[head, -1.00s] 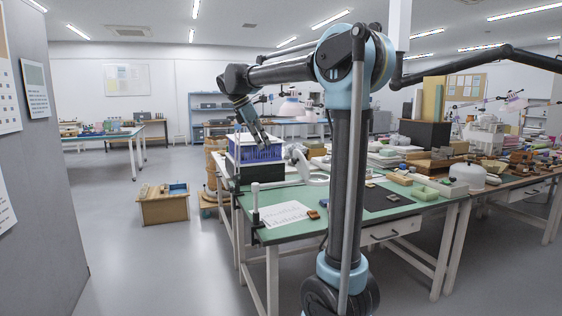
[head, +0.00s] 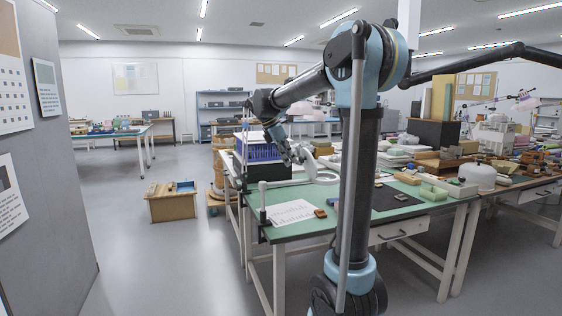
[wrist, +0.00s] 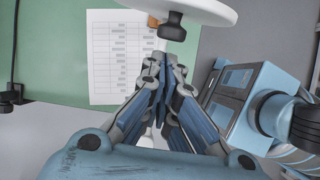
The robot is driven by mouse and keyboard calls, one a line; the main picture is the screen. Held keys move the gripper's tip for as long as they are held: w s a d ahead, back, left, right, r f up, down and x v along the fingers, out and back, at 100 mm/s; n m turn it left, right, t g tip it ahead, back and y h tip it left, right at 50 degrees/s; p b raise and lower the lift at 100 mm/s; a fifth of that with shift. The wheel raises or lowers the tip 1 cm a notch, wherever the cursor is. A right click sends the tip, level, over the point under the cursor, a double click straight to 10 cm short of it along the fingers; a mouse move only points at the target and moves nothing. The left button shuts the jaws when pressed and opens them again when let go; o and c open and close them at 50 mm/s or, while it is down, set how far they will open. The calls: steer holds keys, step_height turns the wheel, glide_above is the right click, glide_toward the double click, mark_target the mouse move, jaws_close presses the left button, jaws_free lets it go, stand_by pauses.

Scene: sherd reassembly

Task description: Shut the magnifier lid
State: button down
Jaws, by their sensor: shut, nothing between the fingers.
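The magnifier's white round lid (head: 308,164) stands tilted up beside my gripper in the head view. A pale ring (head: 327,179) lies low next to it, partly behind my arm. In the wrist view, the rim of a white disc (wrist: 205,8), which looks like the lid, crosses the top edge with a black knob (wrist: 173,27) below it. My gripper (wrist: 163,72) is shut and empty, with its fingertips just below the knob in that picture. My gripper (head: 297,157) is small in the head view; I cannot tell whether it touches the lid.
A printed sheet (head: 292,213) lies on the green tabletop (head: 290,234), with a small orange-brown block (head: 320,213) beside it. A blue crate (head: 262,150) stands behind on the left. My column hides part of the table. Open floor lies to the left.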

steer(key=shift+w+d+r, duration=0.1)
steer(key=shift+d, duration=0.3)
steer(key=shift+d+r, duration=0.1)
steer(key=shift+d+r+y, duration=0.15)
steer(key=shift+y, duration=0.25)
